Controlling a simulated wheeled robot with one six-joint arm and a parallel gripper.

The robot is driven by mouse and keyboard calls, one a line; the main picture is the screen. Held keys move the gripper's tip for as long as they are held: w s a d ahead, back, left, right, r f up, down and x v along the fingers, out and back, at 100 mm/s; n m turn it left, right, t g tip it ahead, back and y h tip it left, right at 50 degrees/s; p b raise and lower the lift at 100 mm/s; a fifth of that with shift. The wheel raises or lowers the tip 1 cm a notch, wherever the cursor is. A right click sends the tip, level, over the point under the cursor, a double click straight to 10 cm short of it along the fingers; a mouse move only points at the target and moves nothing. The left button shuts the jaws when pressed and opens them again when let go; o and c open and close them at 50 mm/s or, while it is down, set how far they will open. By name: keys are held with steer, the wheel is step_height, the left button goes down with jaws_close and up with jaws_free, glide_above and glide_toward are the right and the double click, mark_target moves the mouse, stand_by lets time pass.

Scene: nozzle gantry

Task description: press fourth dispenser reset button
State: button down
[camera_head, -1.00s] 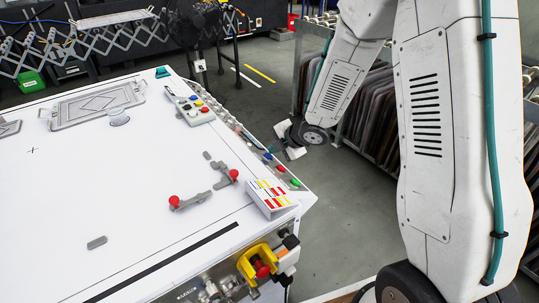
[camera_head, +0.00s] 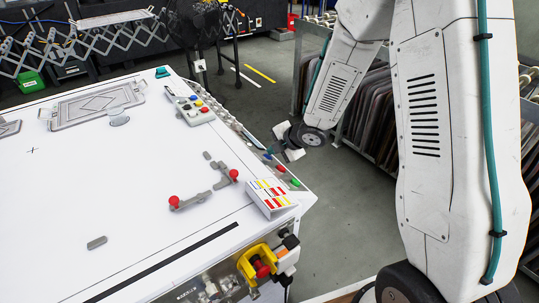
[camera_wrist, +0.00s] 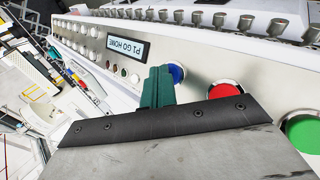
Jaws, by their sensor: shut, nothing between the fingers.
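A sloped metal control panel runs along the table's right side in the head view (camera_head: 240,131) and fills much of the wrist view (camera_wrist: 190,62). It carries a row of small round pale buttons (camera_wrist: 75,28) at the upper left. A display (camera_wrist: 129,47) reading "P1 GO HOME" appears upside down. A blue button (camera_wrist: 176,73), a red button (camera_wrist: 226,90) and a green button (camera_wrist: 303,133) follow to the right. My gripper (camera_wrist: 157,85) is shut and empty, its green fingers over the panel beside the blue button; contact cannot be told. I cannot tell which button is the fourth dispenser reset.
A row of metal nozzles or knobs (camera_wrist: 220,20) lines the panel's far edge. On the table are a button box (camera_head: 190,108), red-knobbed clamps (camera_head: 203,196) and a labelled block (camera_head: 270,196). A rack of panels (camera_head: 372,110) stands behind my arm. Open floor lies beyond the table's right edge.

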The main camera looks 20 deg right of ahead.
steer(key=shift+w+d+r, duration=0.1)
steer(key=shift+d+r, duration=0.35)
steer(key=shift+r, duration=0.2)
steer(key=shift+r, duration=0.1)
steer(key=d+r, duration=0.1)
steer(key=r, duration=0.1)
steer(key=w+d+r, duration=0.1)
steer(key=r, duration=0.1)
steer(key=shift+d, duration=0.35)
stand_by(0.3)
